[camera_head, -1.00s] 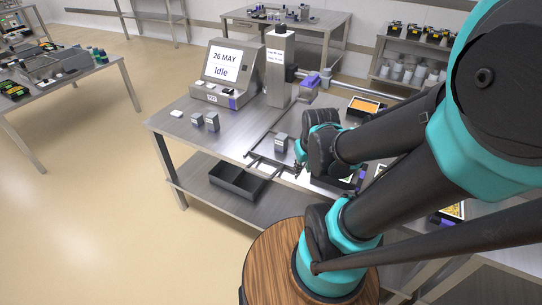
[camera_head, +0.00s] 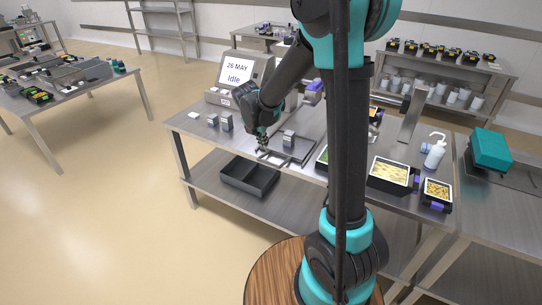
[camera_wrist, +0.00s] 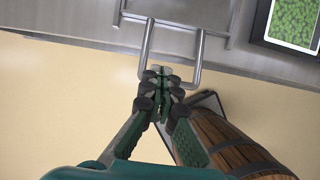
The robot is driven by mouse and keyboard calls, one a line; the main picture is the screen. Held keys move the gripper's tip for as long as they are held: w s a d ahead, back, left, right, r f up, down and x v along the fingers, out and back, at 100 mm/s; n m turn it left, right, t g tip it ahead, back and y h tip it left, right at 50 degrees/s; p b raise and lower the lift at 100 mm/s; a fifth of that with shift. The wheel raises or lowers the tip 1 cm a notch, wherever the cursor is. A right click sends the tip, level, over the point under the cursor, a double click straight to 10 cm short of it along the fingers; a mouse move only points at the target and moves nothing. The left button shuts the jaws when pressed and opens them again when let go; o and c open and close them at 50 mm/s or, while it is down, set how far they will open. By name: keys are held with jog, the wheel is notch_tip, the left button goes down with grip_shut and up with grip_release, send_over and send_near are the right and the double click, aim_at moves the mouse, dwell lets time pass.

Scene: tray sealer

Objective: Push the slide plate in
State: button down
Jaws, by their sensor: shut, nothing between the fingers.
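The slide plate (camera_wrist: 180,9) is a flat grey metal plate at the top of the wrist view. Its U-shaped bar handle (camera_wrist: 198,62) reaches out past the table edge. In the head view the slide plate (camera_head: 299,150) lies low on the steel table, partly hidden by my arm. My gripper (camera_wrist: 163,74) is shut and empty, with its fingertips at the outer crossbar of the handle. I cannot tell whether they touch it. In the head view my gripper (camera_head: 262,149) points down at the table's front edge.
The sealer with its "Idle" screen (camera_head: 238,72) stands behind. A small grey block (camera_head: 289,138) stands by the slide plate. A tray of green food (camera_wrist: 293,22) is to the right. An empty dark bin (camera_head: 250,176) sits on the lower shelf. Food trays (camera_head: 388,172) line the right side.

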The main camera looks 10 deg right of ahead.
jog(key=x, duration=1)
jog(key=shift+a, duration=0.15)
jog(key=w+d, duration=0.2)
jog(key=shift+w, duration=0.25)
jog(key=shift+w+d, duration=0.2)
jog(key=shift+w, duration=0.15)
jog(key=w+d, duration=0.5)
jog(key=w, duration=0.1)
jog(key=w+d, duration=0.5)
jog(key=w, duration=0.2)
jog(key=w+d, duration=0.5)
jog(key=w, duration=0.2)
jog(key=shift+w, duration=0.2)
jog(key=shift+a, duration=0.1)
